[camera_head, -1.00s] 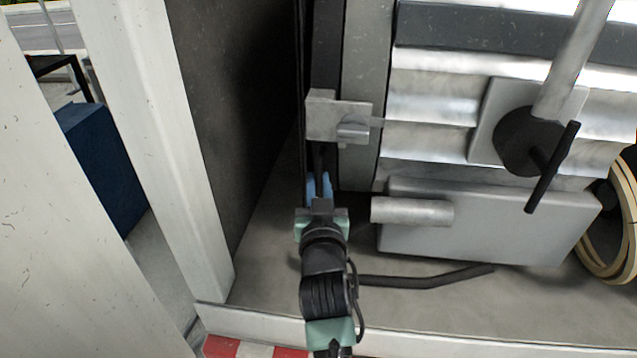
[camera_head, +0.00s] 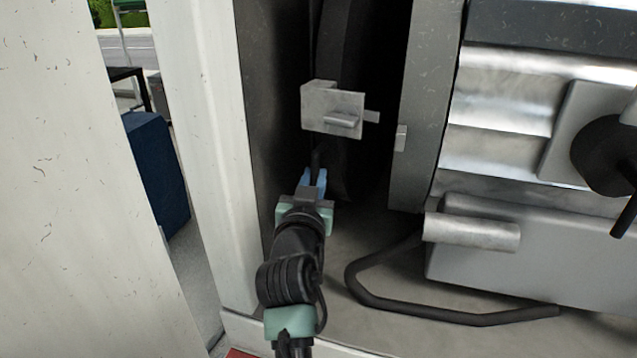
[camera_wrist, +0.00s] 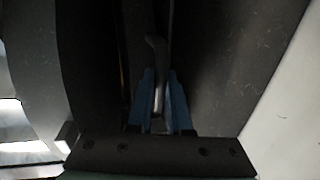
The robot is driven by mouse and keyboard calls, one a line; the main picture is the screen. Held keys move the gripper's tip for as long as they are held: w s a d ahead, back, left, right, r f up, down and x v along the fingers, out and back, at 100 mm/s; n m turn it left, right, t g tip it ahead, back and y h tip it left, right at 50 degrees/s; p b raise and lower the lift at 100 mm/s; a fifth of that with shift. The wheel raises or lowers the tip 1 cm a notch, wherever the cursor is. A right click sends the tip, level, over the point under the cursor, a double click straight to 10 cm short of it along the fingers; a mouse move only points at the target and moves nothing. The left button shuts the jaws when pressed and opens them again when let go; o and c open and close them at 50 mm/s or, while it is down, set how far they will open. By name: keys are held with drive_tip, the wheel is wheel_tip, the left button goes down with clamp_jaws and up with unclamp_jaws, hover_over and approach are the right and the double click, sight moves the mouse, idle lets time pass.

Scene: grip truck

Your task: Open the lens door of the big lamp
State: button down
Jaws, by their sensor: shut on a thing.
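The big lamp's body (camera_head: 427,110) stands at the right in the head view, with a grey front rim and ribbed metal side. Its dark lens door (camera_head: 349,50) stands apart from the rim, with a dark gap between them. A grey latch block (camera_head: 321,110) sits on the door's edge, clear of the small catch (camera_head: 401,138) on the rim. My gripper (camera_head: 312,184) is below the latch block. Its blue fingers are shut on a thin bent door handle (camera_wrist: 157,50), seen between the fingertips in the wrist view. The lens is not clearly visible.
A white post (camera_head: 205,140) and dark wall stand close to the left of my arm. A black cable (camera_head: 430,312) lies on the floor below the lamp. A grey box with a cylinder (camera_head: 470,232) is at the lower right. Some bare floor lies between.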

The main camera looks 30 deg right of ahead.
drive_tip(key=c, duration=0.8)
unclamp_jaws()
drive_tip(key=shift+c, duration=0.2)
drive_tip(key=shift+s+a, duration=0.1)
drive_tip(key=b+v, duration=0.2)
drive_tip(key=v, duration=1)
drive_tip(key=shift+s+a, duration=0.15)
drive_tip(key=shift+s, duration=0.2)
drive_tip(key=a+r+n+t+y+p, duration=0.1)
drive_tip(key=a+r+t+y+p, duration=0.3)
drive_tip(key=r, duration=0.7)
drive_tip(key=a+r+n+t, duration=0.25)
drive_tip(key=a+r, duration=0.35)
drive_tip(key=r, duration=0.5)
drive_tip(key=s+a+r+n+t+y+p, duration=0.1)
drive_tip(key=s+a+r+t+y, duration=0.1)
drive_tip(key=r, duration=0.3)
drive_tip(key=s+a+r+n+t+y+p, duration=0.1)
drive_tip(key=s+a+r+n+t+y, duration=0.1)
drive_tip(key=s+a+r+y, duration=0.1)
drive_tip(key=s+a+r+n+t+y+p, duration=0.1)
drive_tip(key=s+a+r+n+t+y, duration=0.1)
drive_tip(key=s+a+r, duration=0.3)
wheel_tip(320, 180, up, 4)
drive_tip(key=shift+a+r+t, duration=0.2)
drive_tip(key=shift+a+t, duration=0.05)
drive_tip(key=shift+t, duration=0.2)
